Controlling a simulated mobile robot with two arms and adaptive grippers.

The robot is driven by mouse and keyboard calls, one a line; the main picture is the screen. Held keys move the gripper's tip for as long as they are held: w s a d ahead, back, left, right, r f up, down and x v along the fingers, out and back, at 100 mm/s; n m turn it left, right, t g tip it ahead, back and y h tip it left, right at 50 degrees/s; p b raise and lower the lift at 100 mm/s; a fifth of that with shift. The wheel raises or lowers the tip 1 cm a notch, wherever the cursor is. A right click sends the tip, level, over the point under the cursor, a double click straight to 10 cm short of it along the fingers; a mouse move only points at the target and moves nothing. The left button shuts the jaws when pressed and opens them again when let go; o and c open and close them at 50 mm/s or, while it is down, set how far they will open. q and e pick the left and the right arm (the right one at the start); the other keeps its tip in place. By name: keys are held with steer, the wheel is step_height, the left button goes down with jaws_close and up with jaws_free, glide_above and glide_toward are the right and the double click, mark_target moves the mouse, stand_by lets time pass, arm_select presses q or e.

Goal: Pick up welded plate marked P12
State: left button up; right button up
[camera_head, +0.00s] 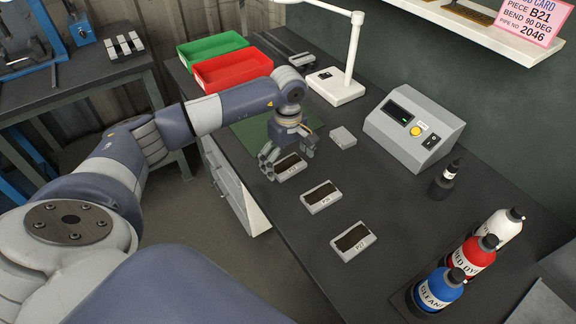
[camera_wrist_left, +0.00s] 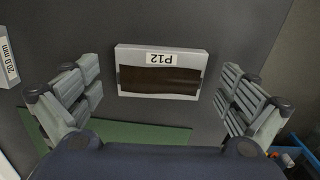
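The welded plate marked P12 (camera_wrist_left: 160,72) is a light grey block with a dark brown strip, lying flat on the dark bench. It shows upside down between the fingers in the left wrist view, and its label reads P12. In the head view this plate (camera_head: 290,166) lies right at my left gripper (camera_head: 286,160). My left gripper is open, with its fingers apart on both sides of the plate and not visibly touching it (camera_wrist_left: 160,100). My right gripper is not in view.
Two similar plates, a middle one (camera_head: 322,196) and a nearer one (camera_head: 353,241), lie toward the front. A green mat (camera_head: 245,135), red bin (camera_head: 232,72), small grey block (camera_head: 343,137) and control box (camera_head: 414,128) are around. Bottles (camera_head: 472,258) stand at right.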

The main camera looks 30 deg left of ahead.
arm_select(q)
steer(key=c, duration=1.4)
steer(key=shift+r, duration=0.1)
steer(key=shift+c, duration=0.2)
